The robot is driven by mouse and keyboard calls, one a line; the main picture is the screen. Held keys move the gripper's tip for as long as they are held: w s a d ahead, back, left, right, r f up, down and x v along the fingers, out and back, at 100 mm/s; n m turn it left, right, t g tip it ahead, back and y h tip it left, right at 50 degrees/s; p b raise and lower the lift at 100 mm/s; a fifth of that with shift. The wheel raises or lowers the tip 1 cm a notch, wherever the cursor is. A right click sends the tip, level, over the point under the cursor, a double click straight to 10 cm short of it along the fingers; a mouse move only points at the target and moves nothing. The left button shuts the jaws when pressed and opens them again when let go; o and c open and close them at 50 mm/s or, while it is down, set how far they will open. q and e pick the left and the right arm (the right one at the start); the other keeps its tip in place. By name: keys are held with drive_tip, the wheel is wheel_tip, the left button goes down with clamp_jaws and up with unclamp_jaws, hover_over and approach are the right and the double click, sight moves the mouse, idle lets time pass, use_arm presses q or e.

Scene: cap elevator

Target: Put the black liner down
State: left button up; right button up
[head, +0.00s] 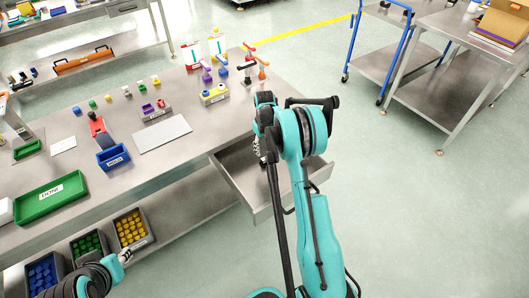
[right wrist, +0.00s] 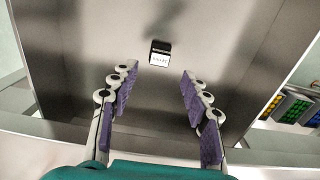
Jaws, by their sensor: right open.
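In the right wrist view, a small black liner (right wrist: 160,48) with a white label on its near side rests on the bare metal floor of the open drawer (right wrist: 158,110). My right gripper (right wrist: 160,74) is open, with its purple-padded fingers wide apart. The liner is beyond the fingertips, near the middle of the gap, and nothing is between the pads. In the head view the drawer (head: 233,172) is pulled out under the bench, and my right arm hides part of it and the liner. My left gripper (head: 125,256) is low at the left; its jaws are too small to read.
The steel bench (head: 205,128) holds a green tray (head: 50,199), a blue bin (head: 113,157), a grey plate (head: 162,134) and coloured caps. Bins of yellow (head: 148,238), green and blue parts stand on the lower shelf. A blue-handled cart (head: 380,66) stands at right; the floor between is clear.

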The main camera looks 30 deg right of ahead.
wheel_tip(320, 180, up, 6)
drive_tip(key=f+p, duration=0.1)
drive_tip(key=p, duration=0.1)
wheel_tip(320, 180, up, 10)
drive_tip(key=t, duration=0.1)
hover_over(264, 158)
drive_tip(key=s+a, duration=0.3)
drive_tip(key=a, duration=0.2)
drive_tip(key=s+a+r+t, duration=0.2)
drive_tip(key=s+a+r, duration=0.5)
drive_tip(key=r, duration=0.1)
drive_tip(key=s+a+t, duration=0.2)
drive_tip(key=s+a, duration=0.2)
drive_tip(key=s, duration=0.5)
drive_tip(key=s+a+t, duration=0.2)
drive_tip(key=s+a, duration=0.3)
drive_tip(key=s, duration=0.5)
drive_tip(key=shift+a+r+m, duration=0.2)
drive_tip(key=shift+r+m, duration=0.2)
drive_tip(key=shift+r, duration=0.05)
drive_tip(key=shift+s+d, duration=0.1)
